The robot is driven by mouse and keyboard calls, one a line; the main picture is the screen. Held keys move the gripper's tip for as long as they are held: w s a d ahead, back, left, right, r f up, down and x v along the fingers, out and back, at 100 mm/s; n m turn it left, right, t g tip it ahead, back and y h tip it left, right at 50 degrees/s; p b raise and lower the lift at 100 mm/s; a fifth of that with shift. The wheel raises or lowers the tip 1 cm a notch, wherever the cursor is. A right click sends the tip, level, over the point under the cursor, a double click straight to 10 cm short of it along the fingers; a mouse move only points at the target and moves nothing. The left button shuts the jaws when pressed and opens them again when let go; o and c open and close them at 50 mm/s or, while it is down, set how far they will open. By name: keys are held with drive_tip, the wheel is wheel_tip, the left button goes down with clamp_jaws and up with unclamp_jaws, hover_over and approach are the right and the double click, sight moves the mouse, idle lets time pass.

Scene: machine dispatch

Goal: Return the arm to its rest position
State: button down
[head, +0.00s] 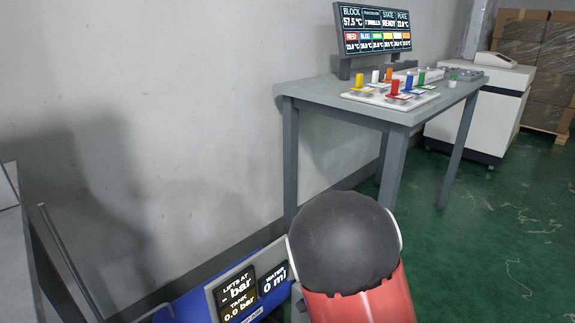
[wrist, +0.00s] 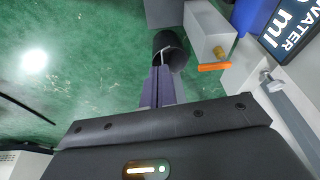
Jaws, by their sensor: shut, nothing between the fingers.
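My gripper (wrist: 161,74) shows in the wrist view with its two purple-grey fingers together and nothing between them. It points down over the green floor, away from the table. Its fingertips overlap the lower edge of a dark open cylinder (wrist: 178,58) in the picture; I cannot tell whether they touch it. In the head view my arm, red with a black rounded joint, fills the bottom centre, and the gripper itself is hidden or out of frame.
A blue machine (head: 190,306) with small displays stands low beside my arm. An orange lever (wrist: 214,67) sticks out near the fingers. A grey table (head: 330,93) holds coloured pieces and a screen (head: 375,27). Green floor (head: 490,230) is clear at right.

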drive_tip(key=s+d+r+n+t+y, duration=0.1)
drive_tip(key=s+r+n, duration=0.6)
drive_tip(key=s+r, duration=1.6)
drive_tip(key=d+t, duration=0.1)
drive_tip(key=d, duration=0.1)
drive_tip(key=shift+d+n+t+y, duration=0.3)
drive_tip(key=shift+d+t+y, duration=0.1)
